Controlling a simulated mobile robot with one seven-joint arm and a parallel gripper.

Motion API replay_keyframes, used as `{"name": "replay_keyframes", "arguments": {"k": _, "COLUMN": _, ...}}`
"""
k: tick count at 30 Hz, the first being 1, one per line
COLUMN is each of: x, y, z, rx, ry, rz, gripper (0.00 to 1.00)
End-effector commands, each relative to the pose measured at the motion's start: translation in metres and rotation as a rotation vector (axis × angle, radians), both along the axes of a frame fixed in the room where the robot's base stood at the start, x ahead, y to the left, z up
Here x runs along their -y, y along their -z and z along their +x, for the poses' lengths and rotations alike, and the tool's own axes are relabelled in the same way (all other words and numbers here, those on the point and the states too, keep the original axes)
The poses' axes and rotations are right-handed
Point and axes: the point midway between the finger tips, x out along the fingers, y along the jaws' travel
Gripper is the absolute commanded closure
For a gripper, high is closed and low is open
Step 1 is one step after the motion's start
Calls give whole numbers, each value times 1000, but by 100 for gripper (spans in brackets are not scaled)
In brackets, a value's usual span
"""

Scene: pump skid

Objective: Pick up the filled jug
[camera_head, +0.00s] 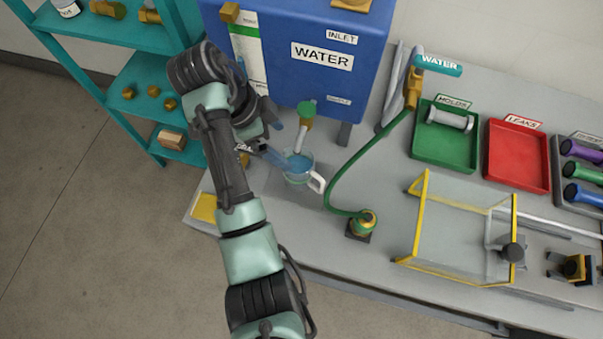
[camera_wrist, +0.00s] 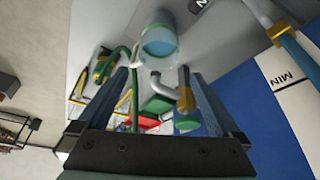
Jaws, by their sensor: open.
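The filled jug (camera_head: 297,172) is clear, holds blue water and has a white handle (camera_head: 317,182) on its right side. It stands upright on the bench below the tank's spout (camera_head: 301,138). In the wrist view the jug (camera_wrist: 160,44) lies just beyond the fingertips, with the spout (camera_wrist: 155,86) between the fingers. My gripper (camera_head: 285,147) is open and empty, beside the jug on its upper left. Both blue fingers of the gripper (camera_wrist: 157,78) show in the wrist view. My gripper partly hides the jug's left side in the head view.
A blue water tank (camera_head: 300,75) with a green-knobbed tap (camera_head: 306,109) stands behind the jug. A green hose (camera_head: 345,163) curves right of it. A yellow-framed guard (camera_head: 420,225), green tray (camera_head: 428,150) and red tray (camera_head: 515,160) are farther right. A teal shelf (camera_head: 140,75) is left.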

Motion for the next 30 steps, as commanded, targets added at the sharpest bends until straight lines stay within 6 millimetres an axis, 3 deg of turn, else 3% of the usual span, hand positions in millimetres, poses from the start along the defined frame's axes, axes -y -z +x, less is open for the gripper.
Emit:
{"name": "replay_keyframes", "arguments": {"k": 2, "x": 7, "y": 18, "z": 0, "rx": -3, "ry": 2, "rz": -1, "gripper": 0}}
{"name": "replay_keyframes", "arguments": {"k": 13, "x": 20, "y": 45, "z": 2, "rx": -5, "ry": -1, "rz": 0, "gripper": 0}}
{"name": "replay_keyframes", "arguments": {"k": 21, "x": 34, "y": 80, "z": 3, "rx": -3, "ry": -2, "rz": 0, "gripper": 0}}
{"name": "replay_keyframes", "arguments": {"k": 30, "x": 36, "y": 84, "z": 4, "rx": 0, "ry": -2, "rz": 1, "gripper": 2}}
